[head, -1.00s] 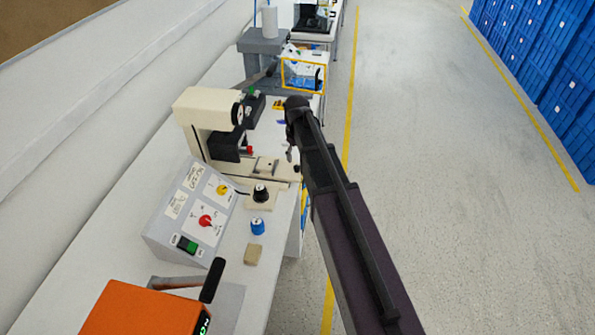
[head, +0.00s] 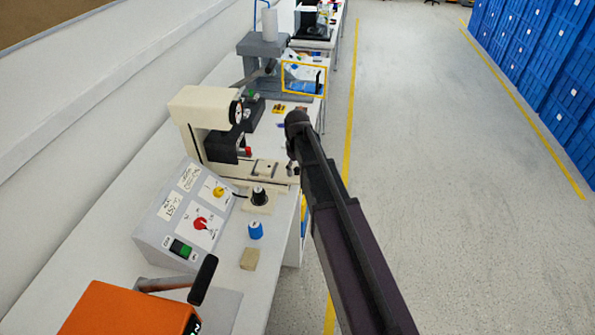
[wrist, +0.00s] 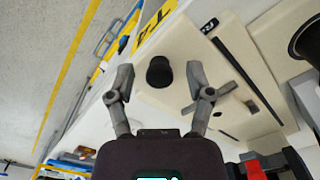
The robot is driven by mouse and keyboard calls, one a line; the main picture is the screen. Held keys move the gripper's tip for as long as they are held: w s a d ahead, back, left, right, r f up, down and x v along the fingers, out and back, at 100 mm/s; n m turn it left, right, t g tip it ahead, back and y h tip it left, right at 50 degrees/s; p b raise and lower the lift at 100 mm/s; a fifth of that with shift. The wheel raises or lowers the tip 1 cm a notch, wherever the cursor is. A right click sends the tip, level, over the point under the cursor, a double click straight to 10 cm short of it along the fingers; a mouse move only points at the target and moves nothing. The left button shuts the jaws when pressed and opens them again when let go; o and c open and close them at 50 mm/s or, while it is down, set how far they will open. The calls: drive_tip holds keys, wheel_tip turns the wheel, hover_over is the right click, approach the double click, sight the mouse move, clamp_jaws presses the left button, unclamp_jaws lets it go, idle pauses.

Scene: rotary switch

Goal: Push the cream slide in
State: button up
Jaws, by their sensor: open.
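The cream slide (head: 265,168) is on the base of the cream bench machine (head: 205,110) in the head view, by the table's front edge. In the wrist view a cream surface (wrist: 210,40) with a dark slot fills the area past the fingers, with a black round knob (wrist: 159,72) at its near end. My gripper (wrist: 160,82) is open, with one finger to each side of the knob in the picture; I cannot tell whether either touches it. In the head view my arm hides most of the gripper beside the slide's right end.
A grey control box (head: 185,215) with yellow and red knobs stands nearer. A black-topped dial (head: 258,197), a blue knob (head: 255,230), a tan block (head: 249,259) and an orange device (head: 130,312) sit on the bench. The floor at right is clear.

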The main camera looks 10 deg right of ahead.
clamp_jaws()
drive_tip(key=shift+w, duration=0.1)
idle(0.3)
